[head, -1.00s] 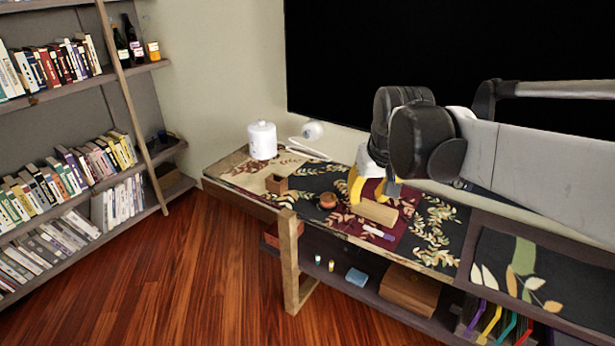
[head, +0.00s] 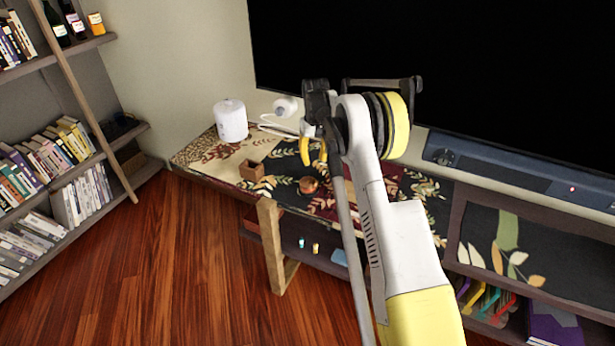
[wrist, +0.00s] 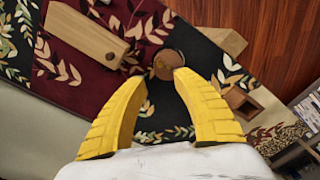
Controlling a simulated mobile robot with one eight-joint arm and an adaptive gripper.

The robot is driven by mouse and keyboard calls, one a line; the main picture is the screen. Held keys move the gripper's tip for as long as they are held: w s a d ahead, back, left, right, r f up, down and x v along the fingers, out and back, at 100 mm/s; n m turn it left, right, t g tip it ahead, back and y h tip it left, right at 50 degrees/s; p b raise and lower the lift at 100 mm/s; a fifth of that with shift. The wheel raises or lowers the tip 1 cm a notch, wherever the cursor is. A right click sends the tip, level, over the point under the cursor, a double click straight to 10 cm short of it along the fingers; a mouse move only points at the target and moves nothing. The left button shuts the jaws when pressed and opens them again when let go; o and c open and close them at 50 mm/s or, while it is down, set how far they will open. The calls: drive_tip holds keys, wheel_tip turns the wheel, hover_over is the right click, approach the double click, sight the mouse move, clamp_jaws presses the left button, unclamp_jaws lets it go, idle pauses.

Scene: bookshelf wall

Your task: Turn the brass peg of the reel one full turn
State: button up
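A small round brown wooden piece (head: 308,185), which looks like the reel, lies on the patterned cabinet top. In the wrist view the round piece (wrist: 166,63) sits just beyond and between my fingertips. A brass peg cannot be made out clearly on it. My gripper (head: 313,160) is open, with its yellow fingers pointing down above the cabinet top, slightly behind the round piece in the head picture. In the wrist view my gripper (wrist: 160,77) has a clear gap between its fingertips and holds nothing. Whether a finger touches the round piece cannot be told.
A pale wooden block (wrist: 88,32) lies left of the round piece in the wrist view; my arm hides it in the head view. A small open wooden box (head: 252,170) and a white canister (head: 231,120) stand to the left. A dark screen (head: 430,75) rises behind.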

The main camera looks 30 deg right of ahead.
sight(314, 179)
wheel_tip(314, 179, down, 10)
drive_tip(key=b, duration=0.3)
drive_tip(key=shift+f+b, duration=0.1)
drive_tip(key=shift+b, duration=0.2)
drive_tip(key=shift+s, duration=0.1)
clamp_jaws()
